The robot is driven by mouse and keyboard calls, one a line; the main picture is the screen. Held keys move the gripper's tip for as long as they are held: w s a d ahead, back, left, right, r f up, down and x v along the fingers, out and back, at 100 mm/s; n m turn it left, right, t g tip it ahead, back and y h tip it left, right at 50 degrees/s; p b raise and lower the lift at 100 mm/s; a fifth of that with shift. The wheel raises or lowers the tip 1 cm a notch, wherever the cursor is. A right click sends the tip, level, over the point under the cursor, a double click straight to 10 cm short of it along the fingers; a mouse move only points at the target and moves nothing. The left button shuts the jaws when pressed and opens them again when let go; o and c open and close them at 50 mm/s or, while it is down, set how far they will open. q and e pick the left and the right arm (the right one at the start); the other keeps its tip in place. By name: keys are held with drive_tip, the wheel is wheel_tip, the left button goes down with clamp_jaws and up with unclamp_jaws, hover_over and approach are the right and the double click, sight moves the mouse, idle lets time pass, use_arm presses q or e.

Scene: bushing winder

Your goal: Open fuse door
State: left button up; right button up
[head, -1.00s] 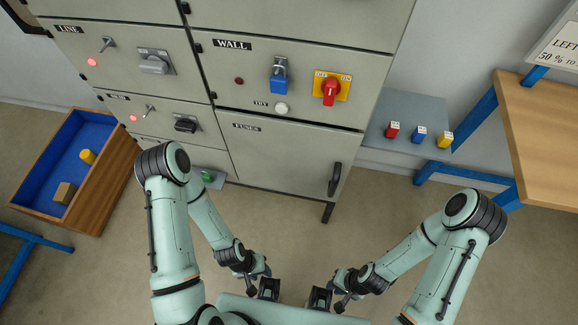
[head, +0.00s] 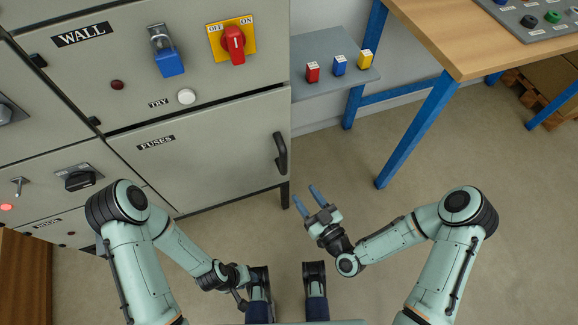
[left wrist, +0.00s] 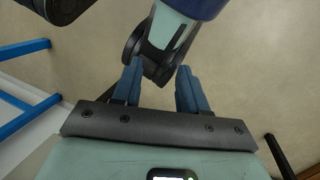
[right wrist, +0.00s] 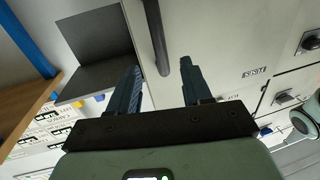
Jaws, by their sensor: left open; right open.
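The fuse door (head: 205,150) is a grey cabinet panel labelled FUSES, and it looks shut. Its black vertical handle (head: 281,153) is near the door's right edge. My right gripper (head: 307,196) is open and empty, below and a little right of the handle, with a gap between them. In the right wrist view the handle (right wrist: 158,38) shows between and beyond the open fingers (right wrist: 160,72). My left gripper (left wrist: 158,88) is open in the left wrist view, its fingers apart over the floor and part of my body. In the head view its fingers are hard to make out.
Above the door are a blue padlock (head: 169,63), a red switch (head: 234,44) and a white button (head: 187,96). A grey shelf (head: 330,50) with red, blue and yellow blocks is to the right. A wooden table (head: 450,40) stands beyond. The floor before the door is clear.

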sight(286, 166)
drive_tip(key=x, duration=1.3)
drive_tip(key=shift+w+r+b, duration=0.25)
drive_tip(key=shift+r+b, duration=0.05)
drive_tip(key=shift+b, duration=0.05)
clamp_jaws()
